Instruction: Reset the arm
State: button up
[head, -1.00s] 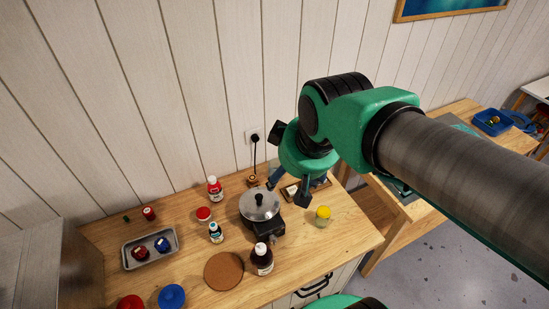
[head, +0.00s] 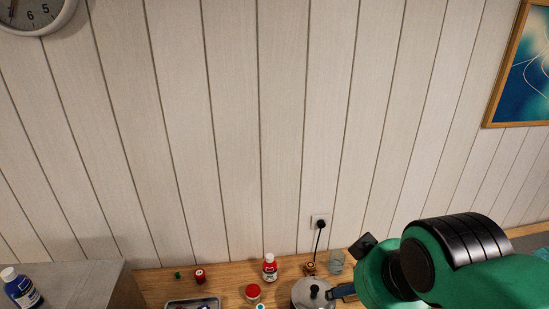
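My arm reaches in from the right of the head view, with its green and black end at the lower right. My gripper (head: 340,292) shows only in part at the bottom. One dark finger shows close to the lidded pot (head: 312,294), at its right in the picture. I cannot tell whether they touch. The rest of the gripper is hidden behind the arm or cut off by the frame edge, so its opening cannot be seen.
The wooden counter (head: 228,281) runs along the bottom. On it are a red bottle (head: 270,268), a red-lidded jar (head: 253,292), a small red spool (head: 200,276), a metal tray (head: 180,304) and a clear glass (head: 337,262). A blue bottle (head: 20,288) stands on a grey surface at left.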

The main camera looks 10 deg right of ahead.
notch_tip(320, 180, down, 16)
jog(key=b, duration=1.5)
jog(key=shift+r, duration=0.15)
